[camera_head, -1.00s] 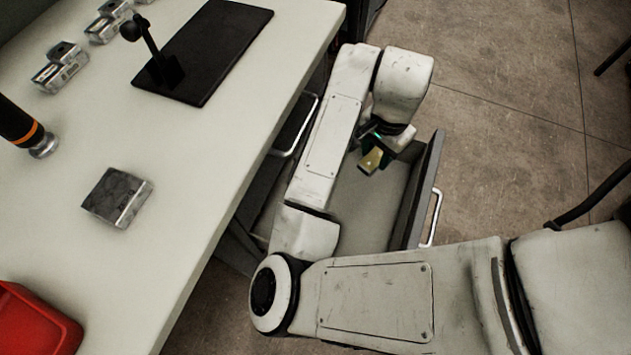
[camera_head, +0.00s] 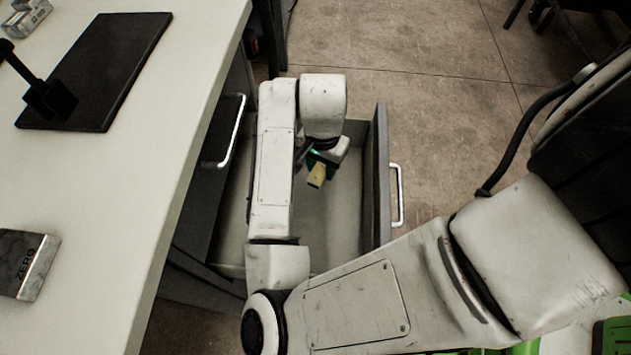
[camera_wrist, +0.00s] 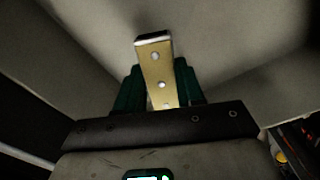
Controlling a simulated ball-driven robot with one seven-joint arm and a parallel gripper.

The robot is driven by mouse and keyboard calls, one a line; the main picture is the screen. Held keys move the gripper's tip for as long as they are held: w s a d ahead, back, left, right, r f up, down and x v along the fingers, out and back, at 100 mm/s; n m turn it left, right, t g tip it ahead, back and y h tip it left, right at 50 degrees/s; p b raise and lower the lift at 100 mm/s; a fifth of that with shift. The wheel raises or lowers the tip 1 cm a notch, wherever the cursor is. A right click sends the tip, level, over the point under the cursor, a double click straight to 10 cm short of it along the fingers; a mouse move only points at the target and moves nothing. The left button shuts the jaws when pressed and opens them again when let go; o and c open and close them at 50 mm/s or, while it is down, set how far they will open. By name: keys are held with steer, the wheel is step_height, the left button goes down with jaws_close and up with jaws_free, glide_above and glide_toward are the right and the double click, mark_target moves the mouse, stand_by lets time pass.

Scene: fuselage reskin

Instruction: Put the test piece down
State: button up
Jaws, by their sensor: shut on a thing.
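The test piece (camera_wrist: 159,75) is a flat yellowish strip with several holes. My gripper (camera_wrist: 158,92) is shut on it between dark green fingers, and the strip sticks out past the fingertips. In the head view the test piece (camera_head: 317,176) shows as a small yellow bit at my gripper (camera_head: 318,163). It is inside or over an open drawer (camera_head: 374,200) beside the workbench. The drawer's pale inside surfaces fill much of the wrist view. I cannot tell whether the piece touches the drawer floor. My arm hides part of the drawer.
The pale workbench top (camera_head: 130,160) lies to the left, with a black plate and stand (camera_head: 100,75) and a grey block marked ZERO (camera_head: 28,265). The drawer handle (camera_head: 397,195) faces the open concrete floor (camera_head: 430,120). Another handle (camera_head: 232,130) sits below the bench edge.

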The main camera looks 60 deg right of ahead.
mark_target(321, 168)
step_height(321, 168, down, 6)
steer(key=shift+f+b, duration=0.25)
steer(key=shift+b, duration=0.9)
steer(key=shift+f, duration=0.1)
steer(key=o, duration=1)
steer(key=shift+o, duration=0.2)
step_height(321, 168, up, 12)
steer(key=p, duration=0.4)
steer(key=shift+p, duration=0.4)
